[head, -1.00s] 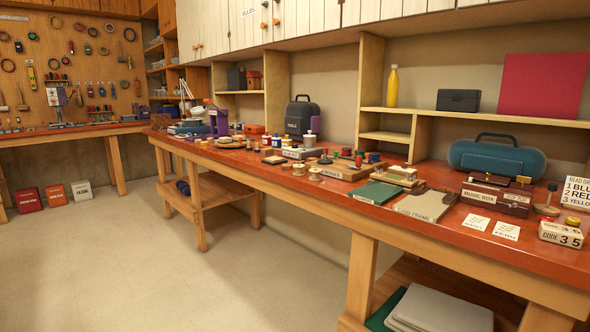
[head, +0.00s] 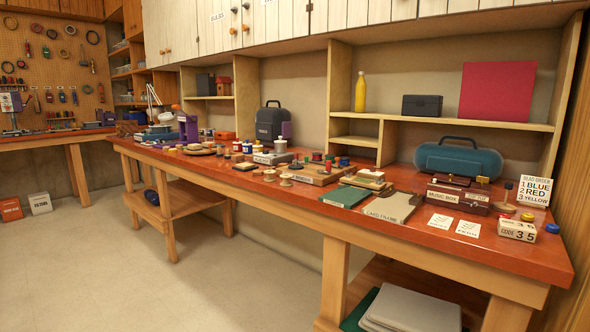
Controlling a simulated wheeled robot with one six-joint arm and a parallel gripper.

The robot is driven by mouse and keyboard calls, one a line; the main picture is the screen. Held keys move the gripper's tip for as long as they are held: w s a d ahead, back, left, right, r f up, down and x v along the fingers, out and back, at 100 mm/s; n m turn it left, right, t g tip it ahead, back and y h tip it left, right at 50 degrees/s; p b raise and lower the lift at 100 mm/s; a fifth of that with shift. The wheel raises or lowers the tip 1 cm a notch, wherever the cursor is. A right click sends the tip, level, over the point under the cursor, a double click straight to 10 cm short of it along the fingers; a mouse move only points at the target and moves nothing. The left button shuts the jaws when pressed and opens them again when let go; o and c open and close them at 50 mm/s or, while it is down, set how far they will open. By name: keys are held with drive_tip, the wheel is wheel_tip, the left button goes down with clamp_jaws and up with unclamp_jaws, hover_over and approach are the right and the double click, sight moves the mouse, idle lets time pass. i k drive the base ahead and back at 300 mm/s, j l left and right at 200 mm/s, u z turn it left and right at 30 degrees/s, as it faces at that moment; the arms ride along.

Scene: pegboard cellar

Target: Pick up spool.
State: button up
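Several small spool-like pieces stand on the long red-brown workbench (head: 450,242). A pale wooden spool (head: 286,180) stands near the middle of the bench, toward its front edge. My gripper is not in view, and nothing is seen held.
Right of the spools lie a green book (head: 345,196), a card frame (head: 390,208) and a music box (head: 458,198). A teal case (head: 458,161) stands behind. Open floor (head: 210,285) lies in front of the bench at left. A lower shelf holds grey sheets (head: 415,310).

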sight(269, 172)
drive_tip(key=i+l, duration=0.1)
drive_tip(key=i, duration=0.35)
drive_tip(key=i+l+u, duration=0.1)
drive_tip(key=i, duration=0.3)
drive_tip(key=i+l+u, duration=0.1)
drive_tip(key=i, duration=0.35)
drive_tip(key=i+l, duration=0.3)
drive_tip(key=i, duration=0.15)
drive_tip(key=i+l+u, duration=0.1)
drive_tip(key=i, duration=0.3)
